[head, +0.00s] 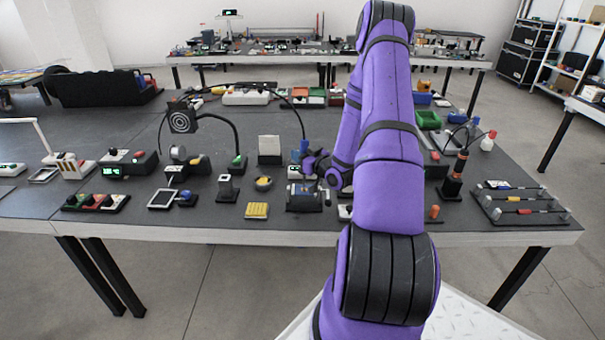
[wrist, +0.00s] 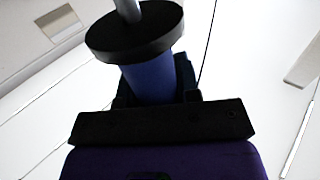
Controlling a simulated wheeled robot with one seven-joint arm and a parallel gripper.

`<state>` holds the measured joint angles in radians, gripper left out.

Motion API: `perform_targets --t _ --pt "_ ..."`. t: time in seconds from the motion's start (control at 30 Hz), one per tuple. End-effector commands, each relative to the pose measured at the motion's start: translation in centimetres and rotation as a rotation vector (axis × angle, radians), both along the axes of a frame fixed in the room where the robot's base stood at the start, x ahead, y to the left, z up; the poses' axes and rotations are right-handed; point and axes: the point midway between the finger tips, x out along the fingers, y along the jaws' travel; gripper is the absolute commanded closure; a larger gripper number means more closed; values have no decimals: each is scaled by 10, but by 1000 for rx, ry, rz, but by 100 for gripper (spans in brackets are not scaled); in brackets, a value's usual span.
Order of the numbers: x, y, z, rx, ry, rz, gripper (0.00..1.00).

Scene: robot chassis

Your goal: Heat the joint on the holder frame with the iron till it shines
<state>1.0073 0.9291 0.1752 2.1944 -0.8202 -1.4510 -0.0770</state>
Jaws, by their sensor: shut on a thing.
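My gripper (head: 309,163) is shut on the iron, above the middle of the table and near its front half. The iron's blue handle (head: 304,146) shows at the jaws in the head view. In the wrist view, the blue handle (wrist: 152,82) sits between the dark fingers of my gripper (wrist: 155,95), with a black collar and a grey metal shaft beyond it. The iron's tip is out of the wrist view. A small dark frame with a blue part, apparently the holder frame (head: 305,199), stands just below my gripper in the head view. Its joint is too small to make out.
A grey upright panel (head: 269,149) stands behind. A black stand with an orange band (head: 457,175) is at right. My arm hides part of the table.

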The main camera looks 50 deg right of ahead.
Motion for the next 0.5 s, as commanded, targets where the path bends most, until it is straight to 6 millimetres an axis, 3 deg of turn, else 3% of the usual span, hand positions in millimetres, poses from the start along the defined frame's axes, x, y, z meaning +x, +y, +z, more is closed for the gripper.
perform_targets --t 0.5 --pt "0 0 -5 0 0 0 90"
